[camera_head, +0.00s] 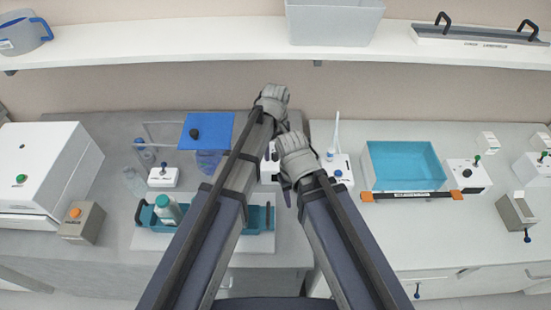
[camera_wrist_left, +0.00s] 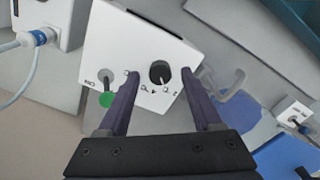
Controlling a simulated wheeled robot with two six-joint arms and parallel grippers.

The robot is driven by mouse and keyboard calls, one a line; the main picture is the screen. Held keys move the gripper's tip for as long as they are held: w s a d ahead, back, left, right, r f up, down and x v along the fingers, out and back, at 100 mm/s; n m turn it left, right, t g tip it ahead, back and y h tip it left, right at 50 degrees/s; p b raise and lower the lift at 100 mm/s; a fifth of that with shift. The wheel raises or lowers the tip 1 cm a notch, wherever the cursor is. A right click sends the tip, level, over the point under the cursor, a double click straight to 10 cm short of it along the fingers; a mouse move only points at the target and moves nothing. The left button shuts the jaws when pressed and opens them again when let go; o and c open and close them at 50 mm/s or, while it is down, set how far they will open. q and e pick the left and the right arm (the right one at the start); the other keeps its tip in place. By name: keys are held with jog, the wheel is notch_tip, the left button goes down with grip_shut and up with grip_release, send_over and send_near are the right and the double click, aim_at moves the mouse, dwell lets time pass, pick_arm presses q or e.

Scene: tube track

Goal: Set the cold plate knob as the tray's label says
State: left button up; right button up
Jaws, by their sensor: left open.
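A white box with a round black knob (camera_wrist_left: 159,72) and a green-tipped lever (camera_wrist_left: 106,98) lies below my left gripper (camera_wrist_left: 160,76) in the left wrist view. The fingers are open, one on each side of the knob; I cannot tell whether they touch it. Small marks ring the knob, too small to read. In the head view this box (camera_head: 266,170) is mostly hidden by my arms. A teal tray (camera_head: 404,166) on the right counter has a front label (camera_head: 412,194) too small to read. My right wrist is beside the left arm; its fingers are not clear.
Another teal tray (camera_head: 262,219) holds a white bottle (camera_head: 167,209) at left. A blue panel (camera_head: 207,131) stands behind it. Another white box with a black knob (camera_head: 467,174) sits right of the teal tray. A shelf (camera_head: 180,42) runs above the counters.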

pick_arm(q)
jog(key=shift+f, duration=0.6)
jog(key=shift+r, duration=0.1)
jog(key=shift+c, duration=0.3)
grip_shut()
